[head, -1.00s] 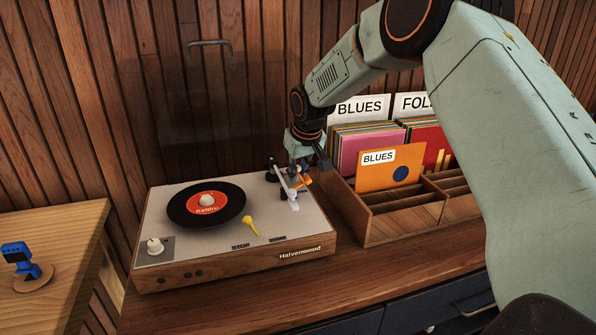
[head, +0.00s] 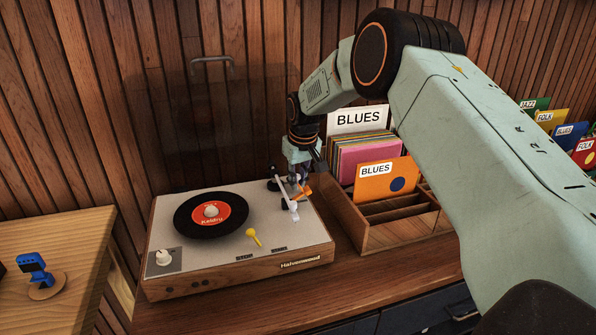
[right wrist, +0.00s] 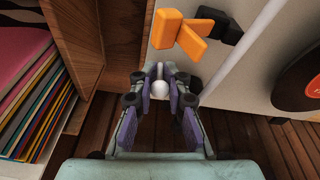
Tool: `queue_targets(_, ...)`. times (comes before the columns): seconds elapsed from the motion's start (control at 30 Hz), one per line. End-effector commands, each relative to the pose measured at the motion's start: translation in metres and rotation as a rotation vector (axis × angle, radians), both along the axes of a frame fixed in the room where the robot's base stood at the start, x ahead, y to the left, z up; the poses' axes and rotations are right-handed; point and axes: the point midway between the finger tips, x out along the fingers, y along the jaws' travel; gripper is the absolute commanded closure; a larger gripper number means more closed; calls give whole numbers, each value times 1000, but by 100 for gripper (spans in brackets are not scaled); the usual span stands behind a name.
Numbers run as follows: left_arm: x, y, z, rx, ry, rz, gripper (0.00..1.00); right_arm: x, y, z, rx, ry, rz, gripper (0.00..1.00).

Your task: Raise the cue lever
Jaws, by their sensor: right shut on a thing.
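The turntable (head: 215,262) has a black record (head: 190,218) with a red label and a white tonearm (head: 284,189) at its right side. An orange part (head: 303,193) sits beside the tonearm; it also shows in the right wrist view (right wrist: 180,35). My right gripper (head: 303,176) is low at the turntable's back right corner. In the right wrist view its pads (right wrist: 158,95) are closed around a small white ball-shaped knob (right wrist: 158,90), which appears to be the cue lever's tip. The lever's stem is hidden. My left gripper is out of view.
A wooden record crate (head: 372,241) with Blues sleeves (head: 386,181) stands close to the right of the turntable. A blue gadget (head: 36,270) is on the lighter table at left.

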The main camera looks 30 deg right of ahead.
Motion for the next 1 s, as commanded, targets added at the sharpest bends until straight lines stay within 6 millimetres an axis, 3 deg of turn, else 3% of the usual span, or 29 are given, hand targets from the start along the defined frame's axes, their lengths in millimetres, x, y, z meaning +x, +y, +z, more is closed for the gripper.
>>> queue_targets(0.1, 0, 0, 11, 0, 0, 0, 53, 3, -3, 3, 7, 35, -2, 100)
queue_targets(0.3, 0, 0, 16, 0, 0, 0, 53, 7, -4, 1, 21, 88, -3, 100)
queue_targets(1.0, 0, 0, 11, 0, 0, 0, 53, 9, -3, 1, 54, 201, 1, 100)
